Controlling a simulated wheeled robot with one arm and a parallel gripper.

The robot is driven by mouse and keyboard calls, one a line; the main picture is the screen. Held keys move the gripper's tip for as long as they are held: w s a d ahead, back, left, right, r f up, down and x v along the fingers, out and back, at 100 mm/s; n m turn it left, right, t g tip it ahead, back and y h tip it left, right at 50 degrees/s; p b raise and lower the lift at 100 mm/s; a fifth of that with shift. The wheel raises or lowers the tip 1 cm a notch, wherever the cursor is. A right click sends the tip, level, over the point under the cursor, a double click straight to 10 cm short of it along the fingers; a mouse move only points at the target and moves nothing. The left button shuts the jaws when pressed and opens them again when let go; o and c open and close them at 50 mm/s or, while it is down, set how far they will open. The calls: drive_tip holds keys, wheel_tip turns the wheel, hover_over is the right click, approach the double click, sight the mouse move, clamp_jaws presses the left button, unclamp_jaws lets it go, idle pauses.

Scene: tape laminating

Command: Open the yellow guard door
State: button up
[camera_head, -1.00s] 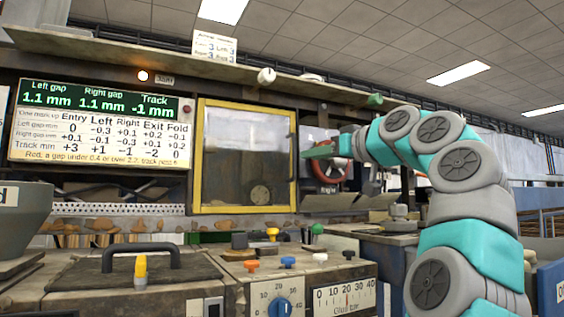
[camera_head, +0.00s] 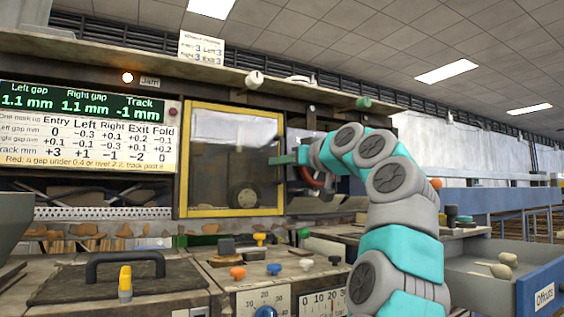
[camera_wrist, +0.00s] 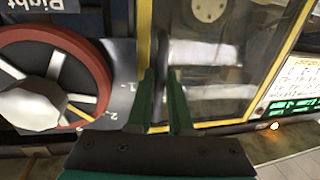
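The yellow guard door (camera_head: 232,212), a yellow frame around a clear pane, looks shut in the head view. In the wrist view its yellow frame (camera_wrist: 145,30) runs behind my fingers, with the pane (camera_wrist: 210,60) to the right. My gripper (camera_head: 274,160) is at the door's right edge in the head view. In the wrist view its two green fingers (camera_wrist: 161,72) are apart, pointing at the frame side of the door. I see nothing clearly held between them. The door's handle is not clear now, and I cannot tell whether the fingers touch the door.
A red handwheel (camera_wrist: 60,60) is close beside the fingers in the wrist view. A gauge display (camera_head: 85,105) stands left of the door. Below are a bench with coloured knobs (camera_head: 272,268) and a black-handled lid (camera_head: 120,280). An offcuts drawer (camera_head: 540,290) is at right.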

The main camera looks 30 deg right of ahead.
clamp_jaws()
idle(1.1)
drive_tip(key=shift+s, duration=0.1)
